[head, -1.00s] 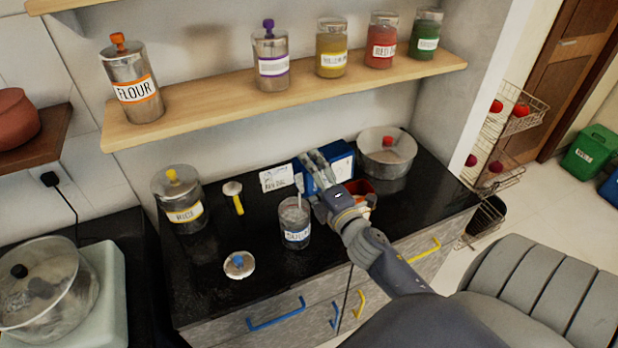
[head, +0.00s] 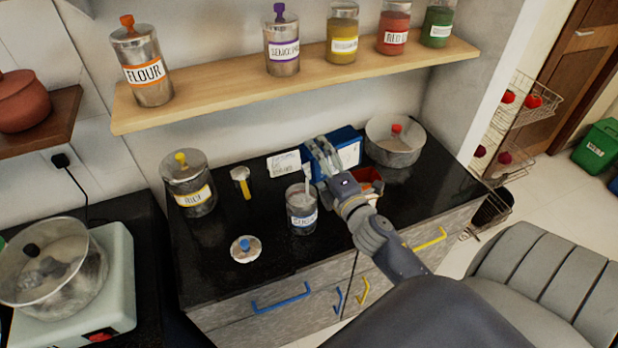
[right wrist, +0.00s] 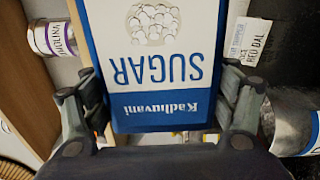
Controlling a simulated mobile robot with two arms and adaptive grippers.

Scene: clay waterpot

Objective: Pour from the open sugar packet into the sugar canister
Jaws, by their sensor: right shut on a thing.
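My right gripper (head: 322,165) is shut on the blue and white sugar packet (head: 345,150), just right of and above the sugar canister. The right wrist view shows the packet (right wrist: 153,65) between the fingers, its print upside down. The glass sugar canister (head: 302,221), with a blue-edged label, stands upright and uncovered on the black counter. A thin pale streak runs down from the packet's left end to the canister's mouth. Pale contents show inside the canister (right wrist: 293,110) in the right wrist view. A lid with a blue knob (head: 245,250) lies on the counter. My left gripper is not in view.
The shelf (head: 230,93) with jars hangs above. The front-left counter is clear.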

